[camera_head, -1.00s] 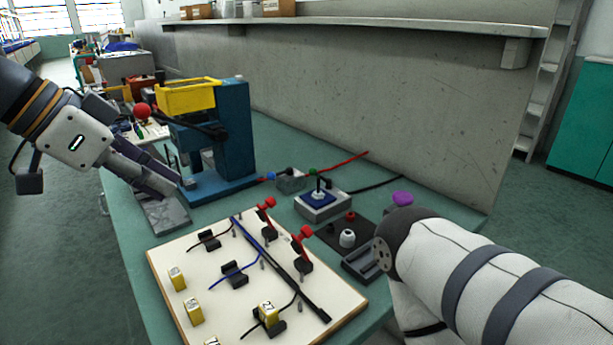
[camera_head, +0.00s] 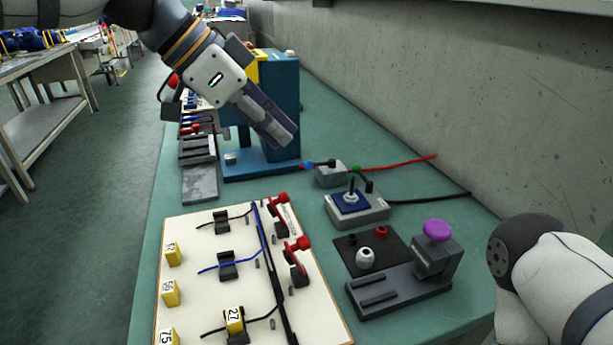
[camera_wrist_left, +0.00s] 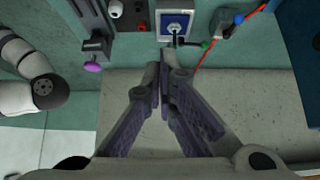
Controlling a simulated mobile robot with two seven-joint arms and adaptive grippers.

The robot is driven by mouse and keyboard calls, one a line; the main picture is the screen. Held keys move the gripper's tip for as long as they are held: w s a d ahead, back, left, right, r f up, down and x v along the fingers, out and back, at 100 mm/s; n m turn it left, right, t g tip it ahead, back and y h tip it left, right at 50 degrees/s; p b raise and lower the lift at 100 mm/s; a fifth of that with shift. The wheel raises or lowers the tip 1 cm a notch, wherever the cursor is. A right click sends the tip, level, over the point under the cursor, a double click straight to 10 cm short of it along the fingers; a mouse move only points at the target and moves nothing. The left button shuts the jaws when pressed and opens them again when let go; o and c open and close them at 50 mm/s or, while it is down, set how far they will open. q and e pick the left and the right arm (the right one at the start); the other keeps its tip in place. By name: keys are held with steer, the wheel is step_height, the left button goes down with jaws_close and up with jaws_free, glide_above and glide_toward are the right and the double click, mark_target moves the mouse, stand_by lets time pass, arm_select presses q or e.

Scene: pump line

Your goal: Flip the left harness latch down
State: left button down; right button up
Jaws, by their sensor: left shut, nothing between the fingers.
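The harness board (camera_head: 190,235) lies on the green bench and carries two latches with red handles. The left harness latch (camera_head: 279,199) is the farther one, near the board's back right corner. The other latch (camera_head: 298,244) stands nearer, to its right. Both red handles appear raised above their dark bases. My left gripper (camera_head: 287,136) is shut and empty, in the air beyond the left latch and in front of the blue press. Its closed fingertips (camera_wrist_left: 160,78) show in the left wrist view, where neither latch is visible. My right arm enters from the right; its gripper is out of view.
The blue press (camera_head: 284,95) stands behind the board. A grey switch box (camera_head: 358,212) with a blue top and a fixture with a purple knob (camera_head: 437,230) stand to the board's right. Yellow numbered tags (camera_head: 171,293) stand on the board. A concrete wall bounds the bench on the right.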

arm_select(q)
steer(key=shift+a, duration=0.1)
arm_select(e)
steer(key=shift+a, duration=0.1)
arm_select(q)
steer(key=x, duration=1.1)
steer(key=a, duration=0.1)
steer(key=s+a, duration=0.1)
steer(key=a, duration=0.2)
steer(key=shift+s+f, duration=0.2)
steer(key=shift+f, duration=0.05)
arm_select(e)
steer(key=shift+w+r, duration=0.15)
arm_select(q)
steer(key=shift+a, duration=0.1)
